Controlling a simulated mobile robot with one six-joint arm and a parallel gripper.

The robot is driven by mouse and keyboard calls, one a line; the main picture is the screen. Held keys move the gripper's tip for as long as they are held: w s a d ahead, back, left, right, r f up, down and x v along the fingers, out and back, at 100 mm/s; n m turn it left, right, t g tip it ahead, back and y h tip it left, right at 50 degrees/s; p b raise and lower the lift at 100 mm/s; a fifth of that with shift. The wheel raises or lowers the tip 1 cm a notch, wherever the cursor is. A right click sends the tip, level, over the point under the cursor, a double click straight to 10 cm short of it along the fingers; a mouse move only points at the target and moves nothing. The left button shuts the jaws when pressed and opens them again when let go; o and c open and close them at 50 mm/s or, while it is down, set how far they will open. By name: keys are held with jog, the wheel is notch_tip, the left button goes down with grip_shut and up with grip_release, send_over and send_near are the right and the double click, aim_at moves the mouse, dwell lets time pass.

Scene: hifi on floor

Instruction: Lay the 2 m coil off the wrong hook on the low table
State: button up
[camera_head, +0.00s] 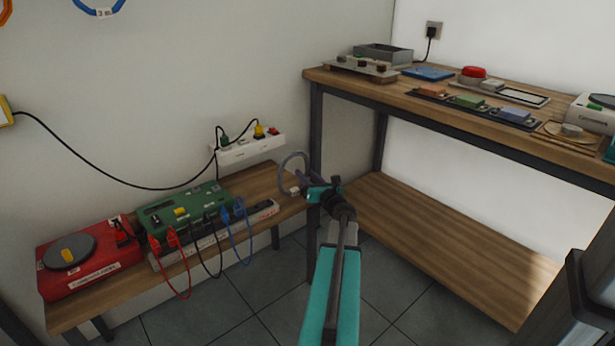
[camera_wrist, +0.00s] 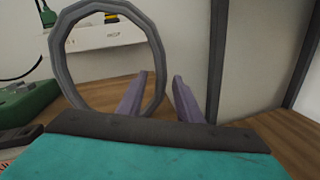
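The grey coil (camera_head: 295,165) stands upright over the right end of the low table (camera_head: 258,183), with a small white tag low on it. In the wrist view the coil (camera_wrist: 57,50) is a large ring at left. My gripper (camera_head: 308,191) is at the table's right end, beside the coil. In the wrist view its two purple-grey fingers (camera_wrist: 161,75) are apart. The coil's right side shows between them, with gaps to both fingertips. I cannot tell whether the coil's bottom touches the table.
A red case (camera_head: 85,265), a green unit (camera_head: 183,212) with red, black and blue leads, and a white power strip (camera_head: 248,150) are at left. A tall workbench (camera_head: 450,115) with a low shelf is at right. Blue (camera_head: 100,8) and orange coils hang on the wall.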

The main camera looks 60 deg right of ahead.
jog(key=shift+r, duration=0.15)
jog(key=shift+s+a, duration=0.25)
jog(key=shift+s, duration=0.15)
jog(key=p+v, duration=0.2)
jog(key=v, duration=0.9)
jog(key=shift+p, duration=0.4)
